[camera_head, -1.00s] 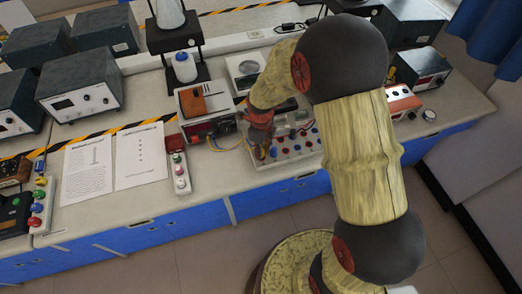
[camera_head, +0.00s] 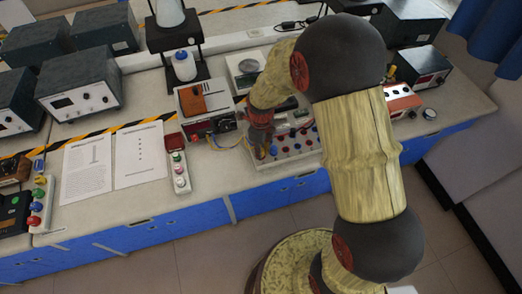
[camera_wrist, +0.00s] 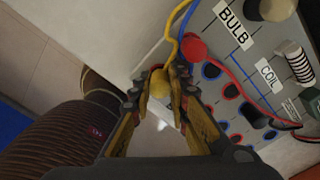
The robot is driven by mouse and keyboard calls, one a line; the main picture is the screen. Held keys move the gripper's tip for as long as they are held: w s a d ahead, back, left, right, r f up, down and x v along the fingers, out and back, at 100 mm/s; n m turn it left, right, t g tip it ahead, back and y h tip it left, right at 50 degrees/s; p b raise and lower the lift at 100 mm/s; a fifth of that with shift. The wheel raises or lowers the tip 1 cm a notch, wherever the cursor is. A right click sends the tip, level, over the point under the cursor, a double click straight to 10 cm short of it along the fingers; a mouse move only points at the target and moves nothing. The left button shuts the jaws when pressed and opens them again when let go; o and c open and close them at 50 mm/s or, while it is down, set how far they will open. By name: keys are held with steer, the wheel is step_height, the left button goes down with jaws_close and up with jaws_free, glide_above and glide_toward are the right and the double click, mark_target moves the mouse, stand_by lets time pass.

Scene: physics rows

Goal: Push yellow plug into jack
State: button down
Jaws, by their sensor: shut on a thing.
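My gripper (camera_wrist: 163,75) is shut on a small yellow plug (camera_wrist: 159,88) in the wrist view. A yellow wire (camera_wrist: 172,40) runs up and away from the plug. The plug is beside the left edge of a grey circuit board (camera_wrist: 222,70) with several dark jacks (camera_wrist: 231,91) ringed in blue or red. The plug's lower end is partly hidden, and I cannot tell whether it touches anything. In the head view my gripper (camera_head: 259,153) is at the left end of the board (camera_head: 290,151), and the plug cannot be made out there.
A red plug (camera_wrist: 193,49) sits on the board close to my gripper. The board carries BULB and COIL labels and a coil (camera_wrist: 298,62). A switch box (camera_head: 178,168) and paper sheets (camera_head: 139,156) lie left. An orange-topped instrument (camera_head: 205,100) stands behind.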

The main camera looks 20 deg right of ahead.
steer(key=shift+f, duration=0.35)
steer(key=c, duration=1.6)
jaws_free()
steer(key=shift+c, duration=0.2)
steer(key=shift+o, duration=0.7)
steer(key=shift+o, duration=1.4)
steer(key=shift+r, duration=0.2)
steer(key=shift+r+p, duration=2.35)
steer(key=shift+r, duration=0.75)
